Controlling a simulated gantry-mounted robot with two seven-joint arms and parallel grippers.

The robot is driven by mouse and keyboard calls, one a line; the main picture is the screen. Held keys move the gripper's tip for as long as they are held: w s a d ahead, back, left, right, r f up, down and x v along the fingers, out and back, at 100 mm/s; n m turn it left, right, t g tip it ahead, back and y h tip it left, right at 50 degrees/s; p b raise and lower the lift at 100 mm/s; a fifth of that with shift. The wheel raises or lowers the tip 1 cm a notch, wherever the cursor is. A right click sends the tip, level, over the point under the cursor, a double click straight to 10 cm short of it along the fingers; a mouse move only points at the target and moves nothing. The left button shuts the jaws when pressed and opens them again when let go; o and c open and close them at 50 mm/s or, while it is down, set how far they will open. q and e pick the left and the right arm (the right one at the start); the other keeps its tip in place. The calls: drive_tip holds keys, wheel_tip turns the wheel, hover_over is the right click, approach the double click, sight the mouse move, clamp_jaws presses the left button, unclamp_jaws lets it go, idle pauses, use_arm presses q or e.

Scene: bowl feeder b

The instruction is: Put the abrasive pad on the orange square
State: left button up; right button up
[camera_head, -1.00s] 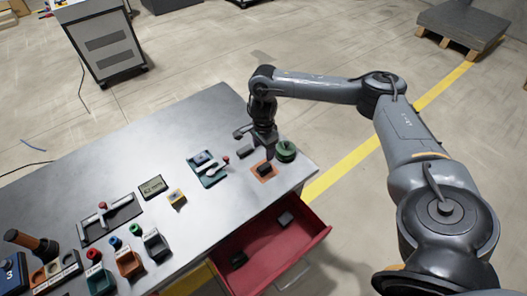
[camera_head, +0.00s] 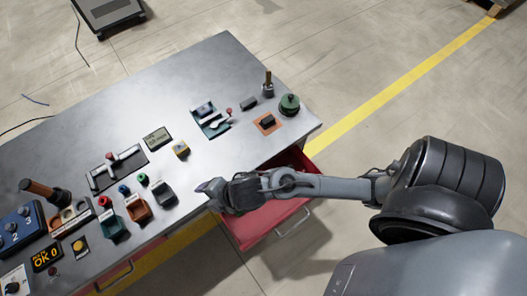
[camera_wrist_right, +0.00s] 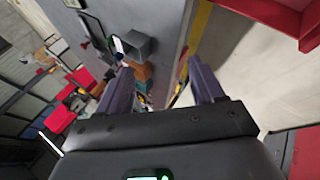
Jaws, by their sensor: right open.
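The orange square (camera_head: 269,130) lies at the right end of the metal table. A small dark block (camera_head: 267,120), which looks like the abrasive pad, rests on it, with orange showing around it. My right gripper (camera_head: 209,190) is well away from the square, by the table's front edge near a grey bin. In the right wrist view, the fingers of my right gripper (camera_wrist_right: 155,88) are apart with nothing held between them. My left gripper is not in view.
A second dark block (camera_head: 249,104) lies behind the square, and a green round object (camera_head: 289,104) stands to its right. A teal tray (camera_head: 211,126) is left of it. My right arm passes over the open red drawer (camera_head: 262,229), hiding much of it.

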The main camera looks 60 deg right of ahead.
drive_tip(key=s+d+f+m+g+h, duration=0.2)
drive_tip(key=s+d+m+g, duration=0.1)
drive_tip(key=s+d+m, duration=0.6)
drive_tip(key=s+m, duration=0.3)
drive_tip(key=m, duration=0.3)
drive_tip(key=shift+s+d+m+g, duration=0.2)
drive_tip(key=shift+s+m+g, duration=0.1)
drive_tip(key=shift+g, duration=0.1)
drive_tip(key=shift+w+r, duration=0.1)
